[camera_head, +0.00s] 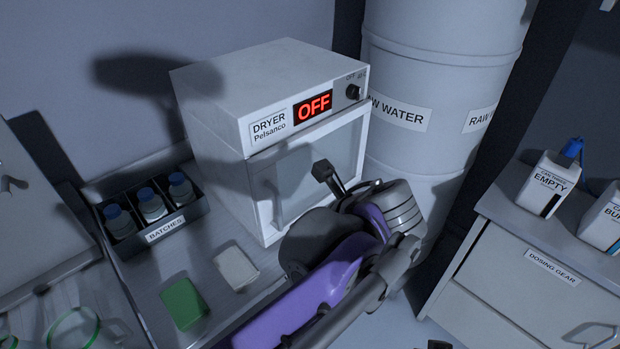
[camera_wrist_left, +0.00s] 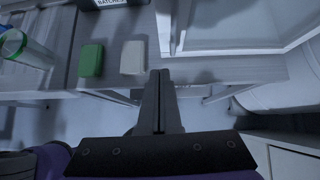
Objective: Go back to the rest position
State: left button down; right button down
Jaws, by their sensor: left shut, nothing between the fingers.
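My left gripper (camera_head: 323,171) is in front of the dryer's glass door in the head view, with my purple and grey arm reaching up from the lower middle. In the left wrist view its fingers (camera_wrist_left: 160,80) lie together, shut and empty, pointing toward the counter edge. The white dryer (camera_head: 262,90) shows a red OFF display, and its door is closed. I cannot tell from the head view how far the fingers are from the door. My right gripper is not in view.
A green block (camera_head: 184,303) and a white block (camera_head: 236,268) lie on the counter before the dryer. A BATCHES box (camera_head: 166,229) holds blue-capped bottles. A RAW WATER barrel (camera_head: 425,80) stands right of the dryer. White cans (camera_head: 547,187) stand on the DOSING GEAR cabinet (camera_head: 500,262).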

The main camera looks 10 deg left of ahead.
pick_arm(q)
jog(key=s+a+f+n+h, duration=0.2)
jog(key=s+a+f+n, duration=0.1)
jog(key=f+n, duration=0.3)
jog(key=s+a+f+n+h, duration=0.2)
jog(key=s+f+n, duration=0.3)
jog(key=n, duration=0.5)
jog(key=s+a+f+n+h, duration=0.3)
jog(key=s+a+f+n, duration=0.1)
jog(key=f+n, duration=0.5)
jog(key=shift+s+a, duration=0.35)
jog(key=shift+f, duration=0.1)
